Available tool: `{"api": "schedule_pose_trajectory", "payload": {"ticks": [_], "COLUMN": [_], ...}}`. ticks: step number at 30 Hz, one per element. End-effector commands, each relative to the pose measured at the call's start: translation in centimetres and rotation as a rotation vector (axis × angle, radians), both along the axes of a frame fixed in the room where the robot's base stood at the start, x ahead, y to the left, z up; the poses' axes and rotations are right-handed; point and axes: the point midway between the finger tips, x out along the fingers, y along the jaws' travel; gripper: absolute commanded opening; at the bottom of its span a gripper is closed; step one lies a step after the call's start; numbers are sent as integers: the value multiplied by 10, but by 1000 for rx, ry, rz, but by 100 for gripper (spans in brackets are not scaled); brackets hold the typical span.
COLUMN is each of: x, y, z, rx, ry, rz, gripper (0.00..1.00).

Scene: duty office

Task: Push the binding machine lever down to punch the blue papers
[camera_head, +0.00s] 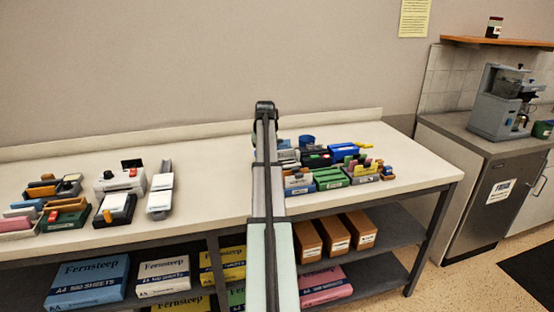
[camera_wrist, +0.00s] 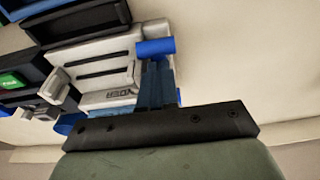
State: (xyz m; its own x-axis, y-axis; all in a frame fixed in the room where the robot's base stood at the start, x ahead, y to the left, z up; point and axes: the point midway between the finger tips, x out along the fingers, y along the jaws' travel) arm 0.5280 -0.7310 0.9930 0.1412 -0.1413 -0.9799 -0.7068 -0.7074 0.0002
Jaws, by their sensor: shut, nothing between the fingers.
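The binding machine, as I take it, is a grey-white device (camera_wrist: 103,68) with dark slots and lettering in the wrist view. A blue cylinder (camera_wrist: 156,47), apparently its lever's grip, sticks out at its right side. In the head view only part of the machine (camera_head: 289,156) shows beside my arm. My gripper (camera_wrist: 157,66) has its fingers shut and empty, their tips at the blue cylinder; I cannot tell whether they touch. In the head view the end of my arm (camera_head: 265,106) is over the table's back part. I cannot make out blue papers for certain.
A black box with a green label (camera_wrist: 14,80) stands close beside the machine. A blue cup (camera_head: 307,141) is behind. Trays and files (camera_head: 330,177) crowd the front. Other office machines (camera_head: 121,179) stand left on the white table (camera_head: 215,177), with clear tabletop between.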

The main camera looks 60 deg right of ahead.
Motion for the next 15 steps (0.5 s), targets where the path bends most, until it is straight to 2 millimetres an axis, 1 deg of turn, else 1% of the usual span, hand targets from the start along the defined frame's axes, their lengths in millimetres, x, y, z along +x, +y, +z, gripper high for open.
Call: {"api": "schedule_pose_trajectory", "payload": {"ticks": [15], "x": [0], "y": [0], "z": [38], "rx": [1], "ry": [1], "rz": [0], "gripper": [0]}}
